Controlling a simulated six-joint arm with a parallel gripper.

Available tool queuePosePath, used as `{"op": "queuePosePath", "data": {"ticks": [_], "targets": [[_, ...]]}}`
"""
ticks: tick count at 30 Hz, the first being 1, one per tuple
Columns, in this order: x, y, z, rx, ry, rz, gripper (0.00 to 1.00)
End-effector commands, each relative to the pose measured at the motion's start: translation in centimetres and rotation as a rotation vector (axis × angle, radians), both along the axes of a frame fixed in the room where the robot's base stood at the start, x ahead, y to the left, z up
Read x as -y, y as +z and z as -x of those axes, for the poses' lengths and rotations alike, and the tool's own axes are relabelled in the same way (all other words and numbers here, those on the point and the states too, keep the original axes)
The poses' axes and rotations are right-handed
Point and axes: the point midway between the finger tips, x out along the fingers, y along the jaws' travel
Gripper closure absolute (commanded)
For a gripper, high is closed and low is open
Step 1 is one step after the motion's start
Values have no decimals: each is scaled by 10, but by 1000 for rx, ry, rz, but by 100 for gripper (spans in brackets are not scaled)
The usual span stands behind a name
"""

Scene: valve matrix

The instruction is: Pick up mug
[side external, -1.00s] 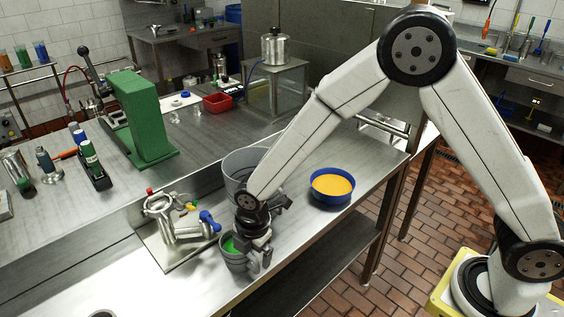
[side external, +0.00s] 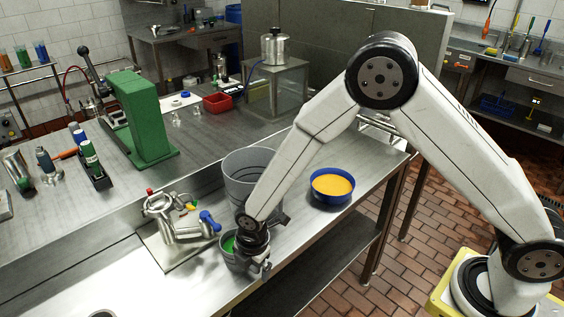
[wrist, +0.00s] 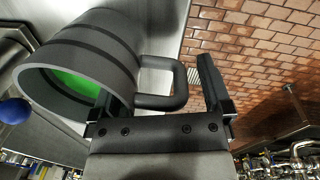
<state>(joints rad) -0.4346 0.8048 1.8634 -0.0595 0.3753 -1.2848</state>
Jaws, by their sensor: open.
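A grey mug (side external: 230,259) with dark bands and green inside stands on the steel counter, partly hidden by my gripper in the side view. In the wrist view the mug (wrist: 113,42) fills the upper left, and its handle (wrist: 166,88) reaches toward the space between my fingers. My gripper (wrist: 158,85) is open, with one finger at the mug's rim side and the other beyond the handle's outer side. In the side view my gripper (side external: 256,262) is low over the counter at the mug's right. I cannot tell whether a finger touches the mug.
A large grey bucket (side external: 239,175) stands just behind the mug, close to my arm. A metal valve fixture with a blue knob (side external: 182,221) is to the left. A blue bowl with orange contents (side external: 331,186) sits to the right. The counter's front edge is near.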

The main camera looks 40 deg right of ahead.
Motion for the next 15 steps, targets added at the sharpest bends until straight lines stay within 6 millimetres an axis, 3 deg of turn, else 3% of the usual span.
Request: {"op": "queuePosePath", "data": {"ticks": [9, 11, 15], "targets": [[0, 0, 0, -1, 0, 0, 0], [0, 0, 0, -1, 0, 0, 16], [0, 0, 0, -1, 0, 0, 60]]}}
